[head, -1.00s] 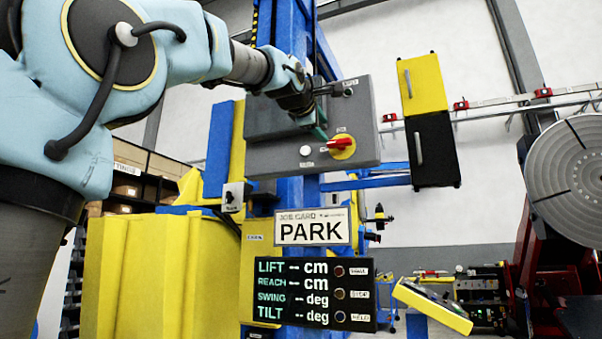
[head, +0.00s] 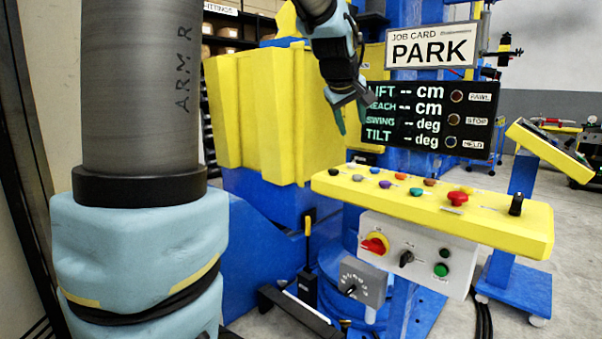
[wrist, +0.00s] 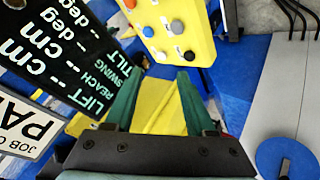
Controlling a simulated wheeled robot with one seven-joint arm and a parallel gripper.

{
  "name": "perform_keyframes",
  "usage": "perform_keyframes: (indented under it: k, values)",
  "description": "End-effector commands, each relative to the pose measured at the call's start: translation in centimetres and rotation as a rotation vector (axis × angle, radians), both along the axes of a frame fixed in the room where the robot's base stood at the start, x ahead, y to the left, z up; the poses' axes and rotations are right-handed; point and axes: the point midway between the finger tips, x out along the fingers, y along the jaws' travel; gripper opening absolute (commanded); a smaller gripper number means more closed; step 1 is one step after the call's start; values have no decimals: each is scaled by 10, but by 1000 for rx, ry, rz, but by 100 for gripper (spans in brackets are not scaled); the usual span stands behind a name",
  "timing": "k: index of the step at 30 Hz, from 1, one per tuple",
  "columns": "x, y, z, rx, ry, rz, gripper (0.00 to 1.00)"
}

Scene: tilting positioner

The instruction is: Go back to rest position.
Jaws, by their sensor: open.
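My gripper (head: 352,117) hangs in the air in front of the left part of the black readout board (head: 420,158), above the left end of the yellow button console (head: 450,222). In the wrist view my gripper (wrist: 158,92) has its two green fingers apart with nothing between them. The job card sign (head: 432,46) above the board reads PARK. The readout shows dashes for lift, reach, swing and tilt.
Below the console, a grey panel (head: 415,255) holds a red-and-yellow rotary switch (head: 375,245), a black selector and green buttons. A grey dial box (head: 362,278) sits lower left of it. A yellow housing (head: 275,115) stands left of my gripper. Open floor (head: 560,240) shows at right.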

Motion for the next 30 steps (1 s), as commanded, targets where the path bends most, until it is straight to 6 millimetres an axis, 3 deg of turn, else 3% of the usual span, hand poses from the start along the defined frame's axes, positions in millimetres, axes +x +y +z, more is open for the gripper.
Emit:
perform_keyframes:
  k: [1,6,9,13,15,19,23,30]
  values:
    - [-8,23,-32,62,44,-9,55]
    - [-54,88,-126,255,193,-101,55]
    - [-94,124,-175,345,291,-168,55]
    - [-147,159,-223,423,406,-262,55]
    - [-171,171,-239,447,452,-307,55]
    - [-201,184,-257,470,506,-359,55]
    - [-211,187,-262,477,522,-380,55]
    - [-210,187,-262,478,521,-380,55]
